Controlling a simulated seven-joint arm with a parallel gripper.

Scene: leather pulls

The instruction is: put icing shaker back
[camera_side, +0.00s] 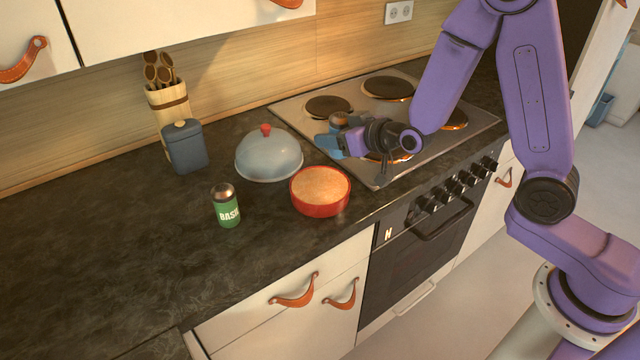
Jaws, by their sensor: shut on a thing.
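My gripper (330,142) is above the near left part of the stove, behind the red pan. It is shut on a small shaker, taken to be the icing shaker (339,119). Its metallic, brownish top shows above the blue fingers, and the fingers hide most of its body. A green shaker with a silver cap and a label starting "BASI" (227,208) stands upright on the dark counter (110,235), left of the red pan.
A red pan with a golden cake (320,191) stands near the counter's front edge. A grey dome lid with a red knob (269,155), a blue canister (185,146) and a utensil holder (170,105) stand left of the stove (440,150). The left counter is clear.

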